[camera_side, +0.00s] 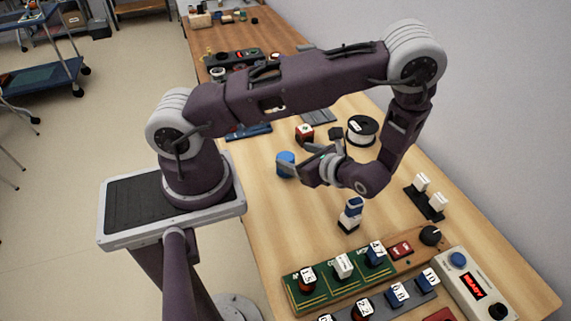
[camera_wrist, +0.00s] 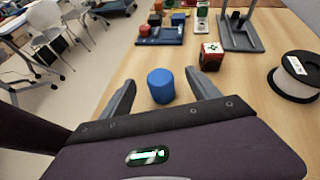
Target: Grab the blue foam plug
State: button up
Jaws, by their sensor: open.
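The blue foam plug (camera_wrist: 161,86) is a short upright blue cylinder on the wooden table. In the wrist view it stands between and a little ahead of the fingers of my gripper (camera_wrist: 160,92), which is open, with space visible on both sides of the plug. In the side view the plug (camera_side: 285,163) is partly hidden behind one finger of my gripper (camera_side: 300,163). I cannot tell from these views whether a finger touches it.
A red-and-white cube (camera_side: 304,133) and a white spool (camera_side: 361,131) lie beyond my gripper. A blue-and-white block stack (camera_side: 350,214) stands nearer. A green board (camera_side: 335,284) with labelled blocks is at the front. A grey stand (camera_wrist: 240,32) is further back.

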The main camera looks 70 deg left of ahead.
aim_at(281, 157)
jog(key=shift+s+a+f+m+t+y, duration=0.15)
jog(key=shift+a+f+m+y, duration=0.1)
jog(key=shift+a+f+m, duration=0.25)
jog(key=shift+a+f+m+t+y, duration=0.2)
jog(key=shift+f+m+y, duration=0.1)
jog(key=shift+f, duration=0.3)
jog(key=x, duration=0.4)
jog(key=f+x, duration=0.1)
jog(key=x, duration=0.1)
jog(key=shift+s+a+f, duration=0.1)
jog(key=shift+s+f, duration=0.1)
jog(key=shift+s, duration=0.1)
jog(key=c, duration=1.4)
